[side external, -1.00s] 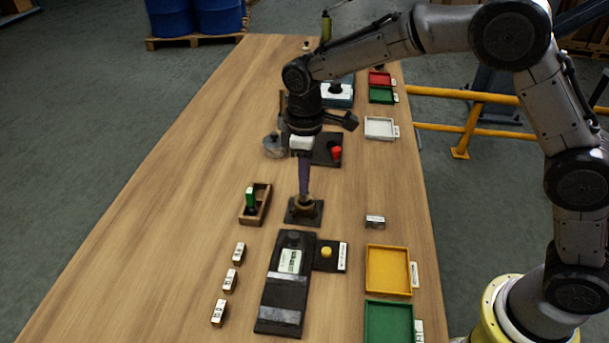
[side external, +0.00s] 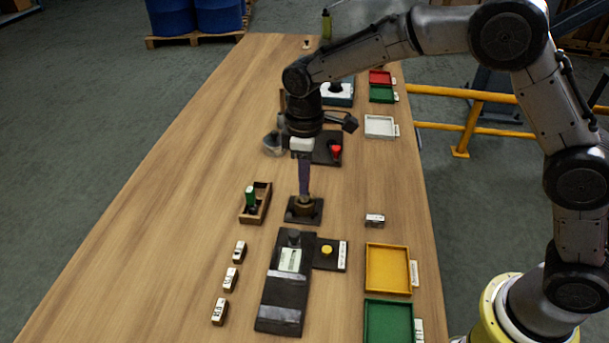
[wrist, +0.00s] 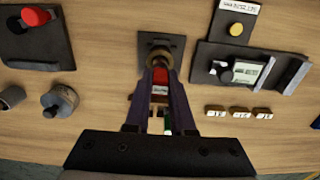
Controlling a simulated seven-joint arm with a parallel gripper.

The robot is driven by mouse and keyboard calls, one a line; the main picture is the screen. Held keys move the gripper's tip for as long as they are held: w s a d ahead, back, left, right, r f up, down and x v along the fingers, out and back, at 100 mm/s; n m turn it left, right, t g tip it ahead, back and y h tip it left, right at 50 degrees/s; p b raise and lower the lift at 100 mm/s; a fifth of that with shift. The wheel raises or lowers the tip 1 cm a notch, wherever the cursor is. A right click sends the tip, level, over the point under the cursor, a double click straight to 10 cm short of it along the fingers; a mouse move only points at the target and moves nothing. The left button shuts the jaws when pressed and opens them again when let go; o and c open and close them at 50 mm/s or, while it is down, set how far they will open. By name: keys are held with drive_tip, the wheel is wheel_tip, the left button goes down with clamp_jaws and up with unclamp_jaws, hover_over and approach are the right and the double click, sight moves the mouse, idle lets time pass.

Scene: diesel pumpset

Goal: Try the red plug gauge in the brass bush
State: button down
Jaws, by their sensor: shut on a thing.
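The brass bush (side external: 304,205) stands on a dark square plate (side external: 290,218) near the middle of the table. It also shows in the wrist view (wrist: 160,53). My gripper (wrist: 160,72) points down, directly over the bush. It is shut on the red plug gauge (wrist: 160,76), whose red part and white label show between the fingers. The gauge's lower end is at the bush, but the fingers hide how deep it sits. A green-topped gauge (side external: 250,196) stands in a wooden tray (side external: 263,209) to the left of the bush.
A dark measuring device (side external: 283,290) with a yellow button (side external: 327,250) lies nearer the camera. A red knob on a dark base (side external: 336,151) stands beyond the bush. Several labelled blocks (side external: 230,280) lie at left. Yellow (side external: 387,246) and green (side external: 370,326) trays line the right edge.

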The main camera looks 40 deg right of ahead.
drive_tip(key=shift+f, duration=1.05)
idle(1.0)
drive_tip(key=shift+r, duration=1.35)
idle(0.5)
drive_tip(key=shift+r, duration=0.65)
drive_tip(key=shift+r, duration=0.3)
drive_tip(key=shift+r, duration=2)
drive_tip(key=shift+s, duration=0.1)
